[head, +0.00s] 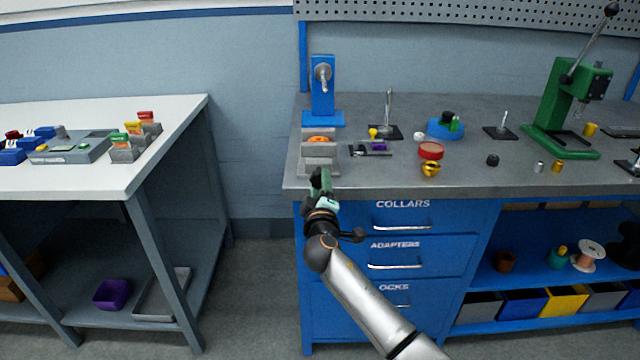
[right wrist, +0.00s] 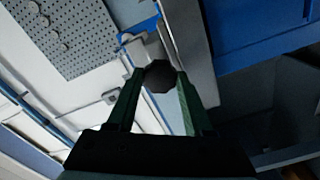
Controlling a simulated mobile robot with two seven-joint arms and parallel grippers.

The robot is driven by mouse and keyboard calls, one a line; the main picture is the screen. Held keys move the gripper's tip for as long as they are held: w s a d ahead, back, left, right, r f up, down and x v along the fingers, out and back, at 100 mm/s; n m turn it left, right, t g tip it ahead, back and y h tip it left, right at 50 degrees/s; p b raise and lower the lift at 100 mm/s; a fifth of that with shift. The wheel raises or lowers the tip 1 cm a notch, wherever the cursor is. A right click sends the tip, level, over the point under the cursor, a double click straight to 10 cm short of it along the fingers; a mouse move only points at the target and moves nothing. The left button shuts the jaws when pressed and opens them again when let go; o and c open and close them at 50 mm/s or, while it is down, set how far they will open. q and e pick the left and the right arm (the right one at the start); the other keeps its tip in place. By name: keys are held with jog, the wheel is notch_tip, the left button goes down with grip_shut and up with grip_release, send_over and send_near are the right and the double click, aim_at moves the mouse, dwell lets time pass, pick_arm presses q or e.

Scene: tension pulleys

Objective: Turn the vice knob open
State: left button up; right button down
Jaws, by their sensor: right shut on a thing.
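The grey vice (head: 319,162) stands at the front left corner of the blue workbench, with an orange ring-like piece (head: 320,139) at its top. My right gripper (head: 319,180) is in front of the vice, at the bench's front edge. In the right wrist view its green fingers are closed on the dark, faceted vice knob (right wrist: 159,76). Part of the grey vice (right wrist: 140,48) shows behind the knob there. My left gripper is not in view.
A blue stand (head: 322,95) rises behind the vice. A small dark tool (head: 369,151), a red dish (head: 431,151) and a yellow part (head: 431,169) lie to the right. A green press (head: 562,110) stands further right. A white table (head: 180,115) is across a gap on the left.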

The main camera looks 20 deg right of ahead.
jog(key=shift+n, duration=0.3)
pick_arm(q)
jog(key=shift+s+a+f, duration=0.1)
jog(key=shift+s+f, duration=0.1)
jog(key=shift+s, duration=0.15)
pick_arm(e)
jog(key=shift+f, duration=0.1)
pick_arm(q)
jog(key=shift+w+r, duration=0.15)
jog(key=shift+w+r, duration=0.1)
pick_arm(e)
jog(key=shift+c, duration=1.5)
grip_release()
jog(key=shift+s, duration=0.1)
pick_arm(q)
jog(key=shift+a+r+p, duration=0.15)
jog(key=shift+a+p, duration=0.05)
jog(key=shift+p, duration=0.2)
pick_arm(e)
jog(key=v, duration=1.2)
jog(key=shift+s, duration=0.2)
